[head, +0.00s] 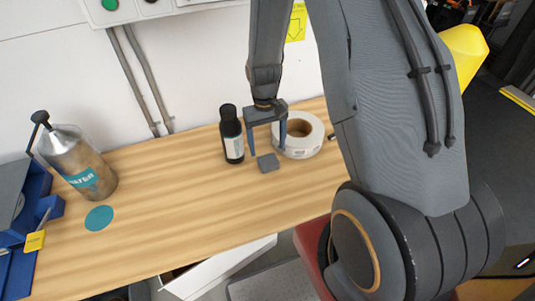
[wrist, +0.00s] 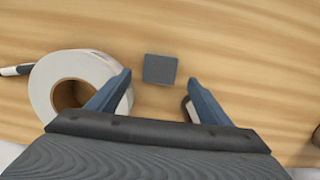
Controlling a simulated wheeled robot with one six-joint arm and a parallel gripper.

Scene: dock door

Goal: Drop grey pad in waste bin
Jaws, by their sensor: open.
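The grey pad (head: 268,163) is a small flat square lying on the wooden worktop (head: 190,205). It also shows in the wrist view (wrist: 160,69), just beyond and between my fingertips. My gripper (head: 267,149) points down over the pad, open and empty, with blue fingers spread to either side. In the wrist view the gripper (wrist: 158,81) has clear space between its fingers. I cannot pick out the waste bin for certain in either view.
A white label roll (head: 312,143) stands close to the right finger in the head view. A black bottle (head: 232,134) stands just left of the gripper. A metal water can (head: 85,165) and a teal disc (head: 99,218) are at the left. The worktop's middle is clear.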

